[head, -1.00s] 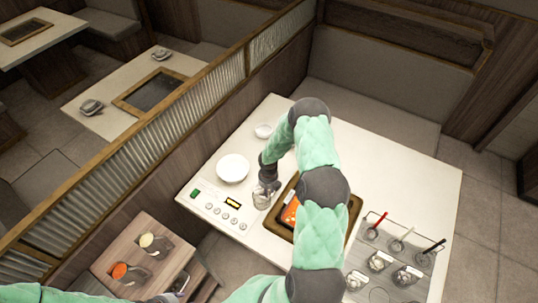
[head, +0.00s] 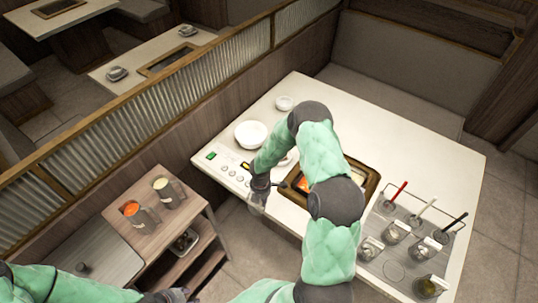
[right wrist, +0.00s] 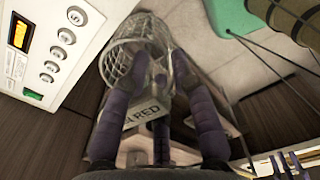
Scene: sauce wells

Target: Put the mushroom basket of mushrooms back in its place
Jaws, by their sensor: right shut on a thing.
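A small wire basket (right wrist: 130,57) with a white label plate (right wrist: 148,108) is between the dark fingers of my right gripper (right wrist: 160,90); the fingers cover part of the label and its lettering is only partly readable. In the head view the basket (head: 257,203) hangs from my right gripper (head: 260,188), just off the table's front left edge, beside the control panel. What is inside the basket cannot be made out. My left gripper (head: 168,296) is at the bottom edge, partly cut off, and its jaws are not clear.
A wooden cart (head: 150,240) at left has tubs of orange (head: 131,208) and pale (head: 160,183) food on top and a tray (head: 185,242) on a shelf below. The white table (head: 420,160) bears a hot pot (head: 372,185), a white bowl (head: 251,134) and a sauce rack (head: 388,262) at right.

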